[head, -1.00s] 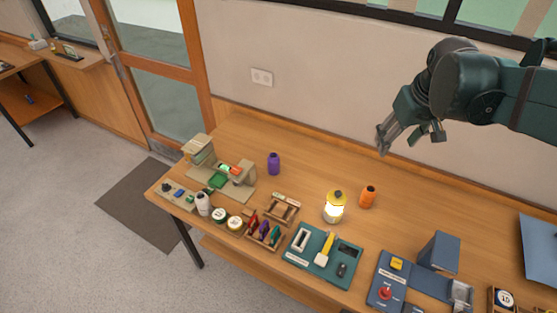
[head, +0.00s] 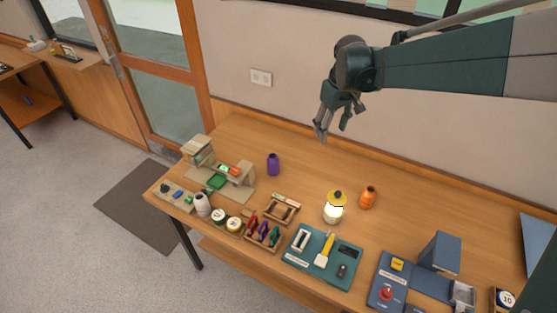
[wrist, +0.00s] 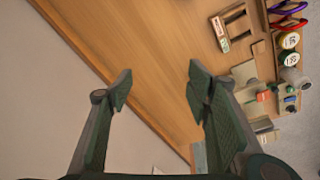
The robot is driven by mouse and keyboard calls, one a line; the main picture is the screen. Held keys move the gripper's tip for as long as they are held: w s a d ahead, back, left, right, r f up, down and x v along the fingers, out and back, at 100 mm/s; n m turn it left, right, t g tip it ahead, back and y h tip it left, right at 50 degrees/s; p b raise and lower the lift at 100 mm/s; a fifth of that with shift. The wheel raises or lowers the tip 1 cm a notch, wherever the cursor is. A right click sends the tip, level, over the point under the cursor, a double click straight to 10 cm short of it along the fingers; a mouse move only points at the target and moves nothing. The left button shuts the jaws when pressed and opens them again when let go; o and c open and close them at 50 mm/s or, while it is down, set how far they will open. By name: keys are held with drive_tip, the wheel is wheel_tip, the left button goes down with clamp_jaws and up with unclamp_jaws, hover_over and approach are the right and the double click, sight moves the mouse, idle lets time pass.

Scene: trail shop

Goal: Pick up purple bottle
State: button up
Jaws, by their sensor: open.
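The purple bottle (head: 273,164) stands upright on the wooden table in the head view, right of the beige stand and towards the back. My gripper (head: 328,132) is in the air above the back of the table, to the right of the bottle and higher than it. In the wrist view my gripper (wrist: 160,92) shows its two fingers spread apart with nothing between them. I cannot make out the purple bottle in the wrist view.
A lit lantern (head: 334,208) and an orange bottle (head: 367,197) stand right of the purple bottle. A beige stand (head: 240,178) is close on its left. A wooden rack (head: 282,210) and a teal tool tray (head: 300,256) lie in front. The wall runs behind the table.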

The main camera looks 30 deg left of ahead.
drive_tip(key=a+f+n+g, duration=0.1)
drive_tip(key=a+f+n, duration=0.1)
drive_tip(key=a+f, duration=0.85)
drive_tip(key=n+h, duration=0.1)
drive_tip(key=n, duration=0.1)
hover_over(273, 161)
drive_tip(key=w, duration=0.2)
drive_tip(key=shift+g, duration=0.4)
drive_tip(key=f, duration=0.5)
drive_tip(key=a+f+b, duration=0.1)
drive_tip(key=f, duration=0.2)
drive_tip(key=shift+s, duration=0.1)
drive_tip(key=shift+f, duration=1.25)
drive_tip(key=shift+s+f, duration=0.1)
drive_tip(key=shift+f, duration=2.5)
drive_tip(key=c, duration=1)
